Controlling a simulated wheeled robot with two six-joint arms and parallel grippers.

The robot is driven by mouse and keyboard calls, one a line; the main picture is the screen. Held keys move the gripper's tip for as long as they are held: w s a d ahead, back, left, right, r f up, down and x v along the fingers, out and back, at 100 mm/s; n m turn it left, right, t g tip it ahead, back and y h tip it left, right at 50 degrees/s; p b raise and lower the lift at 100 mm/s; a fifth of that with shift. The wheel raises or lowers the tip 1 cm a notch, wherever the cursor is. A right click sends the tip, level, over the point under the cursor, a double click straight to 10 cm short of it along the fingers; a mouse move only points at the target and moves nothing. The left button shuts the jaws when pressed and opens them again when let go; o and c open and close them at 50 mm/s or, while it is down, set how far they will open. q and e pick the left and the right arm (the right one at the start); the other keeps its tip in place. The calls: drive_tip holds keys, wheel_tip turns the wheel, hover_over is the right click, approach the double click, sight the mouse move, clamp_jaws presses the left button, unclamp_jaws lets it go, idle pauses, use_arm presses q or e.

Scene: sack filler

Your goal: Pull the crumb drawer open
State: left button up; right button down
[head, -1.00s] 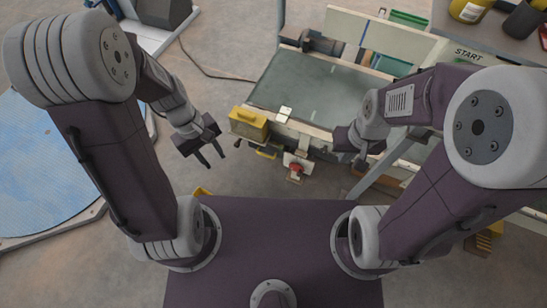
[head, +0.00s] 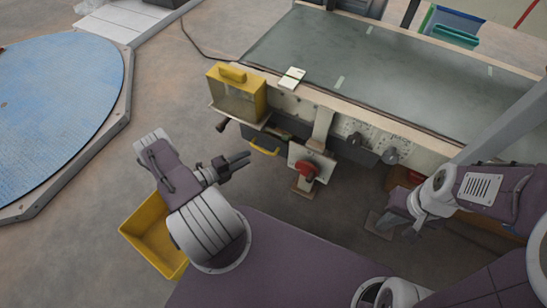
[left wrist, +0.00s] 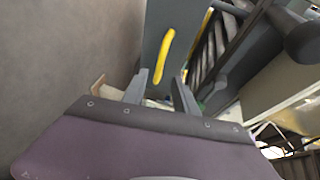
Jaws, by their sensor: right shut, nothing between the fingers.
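The crumb drawer (head: 256,137) is a dark grey front low on the machine's near side, with a yellow bar handle (head: 265,151). In the left wrist view the grey drawer front (left wrist: 152,42) fills the upper middle, and its yellow handle (left wrist: 165,55) stands just beyond the fingertips. My left gripper (head: 246,158) is just left of the handle in the head view. In the left wrist view its fingers (left wrist: 160,85) are apart with nothing between them, short of the handle. My right gripper (head: 386,227) is shut and empty, low at the right, away from the drawer.
A yellow box (head: 236,95) sits on a ledge above the drawer. A red knob (head: 306,171) on a bracket is right of the handle. A yellow bin (head: 150,236) stands on the floor beside my left arm.

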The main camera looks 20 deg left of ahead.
sight(262, 149)
use_arm(q)
drive_tip(key=b+x, duration=0.4)
drive_tip(key=x, duration=0.5)
drive_tip(key=shift+f, duration=0.1)
clamp_jaws()
idle(1.2)
